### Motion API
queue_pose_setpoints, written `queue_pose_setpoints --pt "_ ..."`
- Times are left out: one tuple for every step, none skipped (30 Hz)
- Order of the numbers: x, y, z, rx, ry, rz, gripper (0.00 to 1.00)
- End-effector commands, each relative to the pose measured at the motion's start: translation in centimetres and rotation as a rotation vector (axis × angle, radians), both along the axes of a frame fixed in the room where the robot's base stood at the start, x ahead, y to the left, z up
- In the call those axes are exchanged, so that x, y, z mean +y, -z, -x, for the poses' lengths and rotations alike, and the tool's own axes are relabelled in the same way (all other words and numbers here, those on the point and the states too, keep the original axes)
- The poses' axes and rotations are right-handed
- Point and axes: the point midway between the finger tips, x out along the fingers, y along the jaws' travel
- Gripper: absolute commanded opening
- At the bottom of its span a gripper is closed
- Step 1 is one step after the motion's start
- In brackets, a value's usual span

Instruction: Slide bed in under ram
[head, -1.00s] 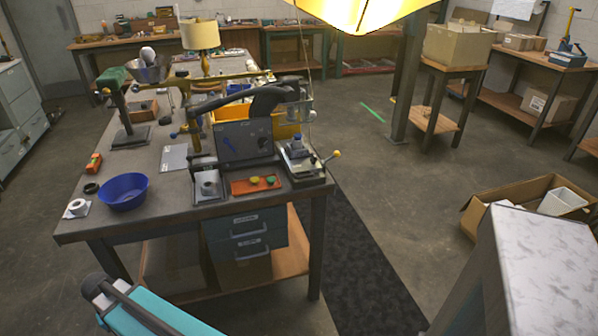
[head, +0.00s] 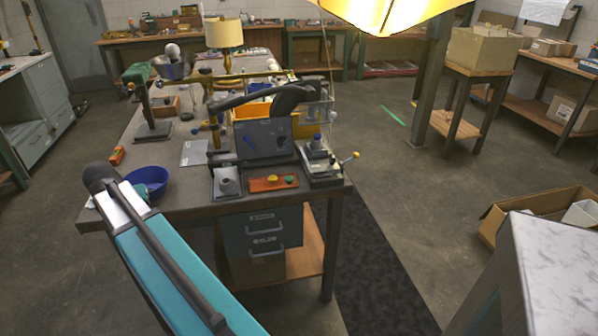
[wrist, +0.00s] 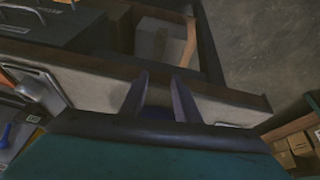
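The press-like fixture (head: 322,166) stands at the front right corner of the workbench, with a flat grey bed plate low down and a yellow-knobbed lever (head: 350,161) out to the right. A blue-topped part (head: 317,141) rises above the plate. I cannot tell exactly how bed and ram line up at this size. My gripper (wrist: 160,97) shows in the wrist view with two dark fingers apart, above the bench's front edge. A bit of dark blue shows between the finger bases; I see nothing gripped. The gripper is hidden in the head view behind my teal arm.
A blue bowl (head: 148,181) lies partly behind my arm. An orange tray (head: 273,183) and a grey plate with a knob (head: 227,183) sit left of the fixture. A dark panel (head: 264,138) stands behind. A yellow lamp shade hangs above.

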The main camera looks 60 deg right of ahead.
Motion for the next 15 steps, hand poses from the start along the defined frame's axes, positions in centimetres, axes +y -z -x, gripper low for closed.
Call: queue_pose_setpoints --pt "-0.9 -1.4 -0.1 -0.018 0.023 0.006 0.29" --pt "-1.3 -2.1 -0.1 -0.027 0.036 0.01 0.29" --pt "-1.9 -2.9 0.0 -0.038 0.053 0.014 0.29" --pt "-2.3 -3.6 0.0 -0.046 0.066 0.018 0.29" --pt "-2.7 -4.3 0.1 -0.055 0.079 0.021 0.29" --pt "-3.4 -5.2 0.3 -0.066 0.1 0.025 0.29" --pt "-3.8 -5.9 0.4 -0.075 0.114 0.029 0.29" --pt "-4.3 -6.6 0.5 -0.083 0.128 0.032 0.29" --pt "-4.9 -7.5 0.6 -0.096 0.148 0.036 0.29" --pt "-5.4 -8.2 0.8 -0.105 0.165 0.038 0.29" --pt "-5.9 -8.9 1.0 -0.114 0.181 0.041 0.29" --pt "-6.7 -9.8 1.4 -0.126 0.207 0.045 0.29" --pt "-7.2 -10.6 1.6 -0.136 0.225 0.047 0.29" --pt "-7.9 -11.4 2.0 -0.145 0.248 0.051 0.29" --pt "-8.8 -12.4 2.5 -0.159 0.28 0.054 0.29"
